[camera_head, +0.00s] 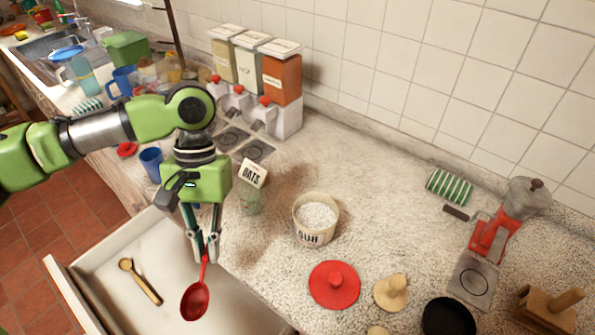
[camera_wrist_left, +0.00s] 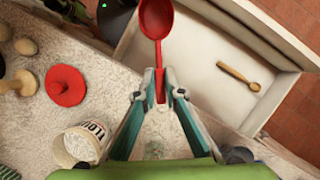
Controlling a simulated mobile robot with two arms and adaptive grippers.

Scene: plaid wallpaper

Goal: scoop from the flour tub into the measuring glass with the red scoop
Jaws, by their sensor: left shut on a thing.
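My left gripper (camera_head: 207,250) is shut on the handle of the red scoop (camera_head: 195,301), whose bowl hangs over the open drawer and looks empty. In the left wrist view the jaws (camera_wrist_left: 163,92) close on the handle, with the scoop bowl (camera_wrist_left: 156,18) beyond them. The flour tub (camera_head: 316,218), a white tub filled with white powder, stands open on the counter right of the gripper; it also shows in the left wrist view (camera_wrist_left: 82,145). A clear greenish glass (camera_head: 250,203), apparently the measuring glass, stands between gripper and tub, below an OATS card. My right gripper is not in view.
The open drawer (camera_head: 105,265) holds a wooden spoon (camera_head: 140,281). A red lid (camera_head: 334,285) and wooden knobbed pieces (camera_head: 391,292) lie in front of the tub. Dispensers (camera_head: 281,80) stand behind, a red grinder (camera_head: 490,240) at right.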

